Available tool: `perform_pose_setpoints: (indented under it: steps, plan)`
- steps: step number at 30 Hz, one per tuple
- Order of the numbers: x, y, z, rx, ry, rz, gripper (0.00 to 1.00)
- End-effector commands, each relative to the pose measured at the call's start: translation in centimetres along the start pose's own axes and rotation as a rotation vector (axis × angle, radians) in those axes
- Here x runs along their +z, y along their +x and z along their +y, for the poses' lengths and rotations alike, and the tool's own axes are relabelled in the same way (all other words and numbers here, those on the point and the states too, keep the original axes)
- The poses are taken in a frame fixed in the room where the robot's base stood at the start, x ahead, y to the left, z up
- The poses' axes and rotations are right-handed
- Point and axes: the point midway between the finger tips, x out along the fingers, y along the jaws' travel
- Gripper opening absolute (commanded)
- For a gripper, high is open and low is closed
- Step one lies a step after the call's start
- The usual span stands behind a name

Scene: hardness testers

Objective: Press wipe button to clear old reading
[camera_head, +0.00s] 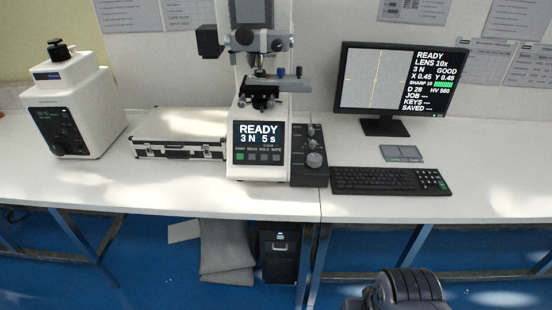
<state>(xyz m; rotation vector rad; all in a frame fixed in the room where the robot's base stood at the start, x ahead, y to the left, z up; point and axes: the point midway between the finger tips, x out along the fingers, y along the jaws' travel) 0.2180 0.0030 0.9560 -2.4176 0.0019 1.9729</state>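The hardness tester (258,110) stands on the white bench near the middle of the camera_head view. Its front display (259,133) reads "READY" and "3 N 5 s". Below it is a row of small labelled buttons. The rightmost, under the label WIPE, is the grey wipe button (276,157); the leftmost is green. The monitor (385,82) to the right reads READY, LENS 10x, 3 N, GOOD, D 28 and HV 560, with dashes after JOB, KEYS and SAVED. My gripper is not in view; only a dark part of my arm shows at the bottom right, well away from the buttons.
A dark knob panel (312,155) adjoins the tester's right side. A black keyboard (391,181) and a grey pad (401,153) lie farther right. A silver case (178,147) and a white machine (72,103) stand left. The bench front before the buttons is clear.

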Motion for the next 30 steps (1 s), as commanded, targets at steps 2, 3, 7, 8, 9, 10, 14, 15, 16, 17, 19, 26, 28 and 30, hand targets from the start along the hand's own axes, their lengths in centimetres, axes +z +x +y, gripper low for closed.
perform_pose_setpoints:
  steps: [2, 3, 7, 8, 9, 10, 14, 15, 16, 17, 19, 26, 28, 30]
  plan:
    - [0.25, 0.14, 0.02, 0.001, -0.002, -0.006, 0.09]
    - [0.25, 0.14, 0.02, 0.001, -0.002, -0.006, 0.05]
    - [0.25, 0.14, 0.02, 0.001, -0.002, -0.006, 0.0]
    - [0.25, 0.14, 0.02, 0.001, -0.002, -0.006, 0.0]
    - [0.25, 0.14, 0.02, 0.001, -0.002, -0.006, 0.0]
    - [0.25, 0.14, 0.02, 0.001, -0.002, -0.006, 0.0]
    - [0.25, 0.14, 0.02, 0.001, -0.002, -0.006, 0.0]
    - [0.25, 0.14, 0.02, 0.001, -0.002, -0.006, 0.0]
    - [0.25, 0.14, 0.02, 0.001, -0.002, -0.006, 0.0]
    - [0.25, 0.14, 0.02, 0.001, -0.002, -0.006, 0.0]
    - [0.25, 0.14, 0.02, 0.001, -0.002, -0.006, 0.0]
    - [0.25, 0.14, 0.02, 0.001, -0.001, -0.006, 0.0]
    - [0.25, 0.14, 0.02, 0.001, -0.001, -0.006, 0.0]
    - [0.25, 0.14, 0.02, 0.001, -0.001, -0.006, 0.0]
